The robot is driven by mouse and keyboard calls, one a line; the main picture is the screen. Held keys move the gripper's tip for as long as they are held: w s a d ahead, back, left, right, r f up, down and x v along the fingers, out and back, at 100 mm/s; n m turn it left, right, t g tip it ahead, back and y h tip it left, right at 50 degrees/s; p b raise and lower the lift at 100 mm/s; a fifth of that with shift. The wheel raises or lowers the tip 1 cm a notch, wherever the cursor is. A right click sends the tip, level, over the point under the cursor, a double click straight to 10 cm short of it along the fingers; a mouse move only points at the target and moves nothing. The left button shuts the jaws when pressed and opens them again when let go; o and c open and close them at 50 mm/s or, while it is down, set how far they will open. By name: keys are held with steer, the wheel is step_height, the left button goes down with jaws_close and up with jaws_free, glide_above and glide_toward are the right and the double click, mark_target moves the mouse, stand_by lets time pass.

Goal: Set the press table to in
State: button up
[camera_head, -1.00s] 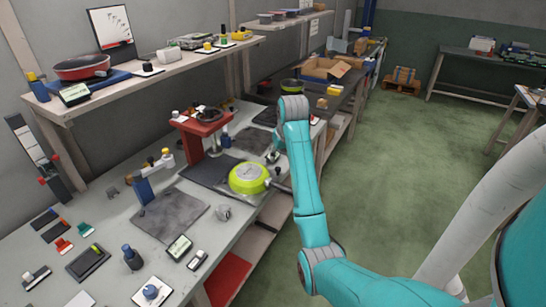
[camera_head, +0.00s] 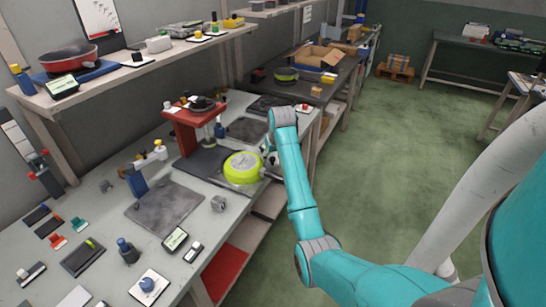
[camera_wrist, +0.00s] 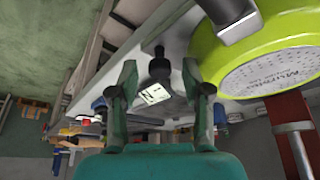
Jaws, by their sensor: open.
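The red press (camera_head: 193,121) stands on the grey workbench, with a dark flat table (camera_head: 203,161) at its foot reaching toward the front edge. A lime-green pan (camera_head: 243,167) lies upside down at the front end of that table, its handle pointing right. In the wrist view the pan (camera_wrist: 272,52) fills the upper right and the red press column (camera_wrist: 291,130) shows below it. My gripper (camera_wrist: 160,75) is open and empty, beside the pan's handle. A black knob (camera_wrist: 159,65) shows between the fingers, apparently beyond them. In the head view my arm mostly hides the gripper.
A grey mat (camera_head: 165,206) and a small blue stand (camera_head: 135,182) are left of the press. A shelf (camera_head: 130,74) with a red pan (camera_head: 68,58) runs above the bench. Green floor (camera_head: 390,150) is open on the right.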

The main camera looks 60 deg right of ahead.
jaws_close()
glide_toward(238, 151)
steer(key=x, duration=0.5)
steer(key=shift+s+d, duration=0.1)
steer(key=shift+s, duration=0.25)
steer(key=shift+w, duration=0.3)
steer(key=shift+r, duration=0.1)
jaws_free()
steer(key=shift+w, duration=0.15)
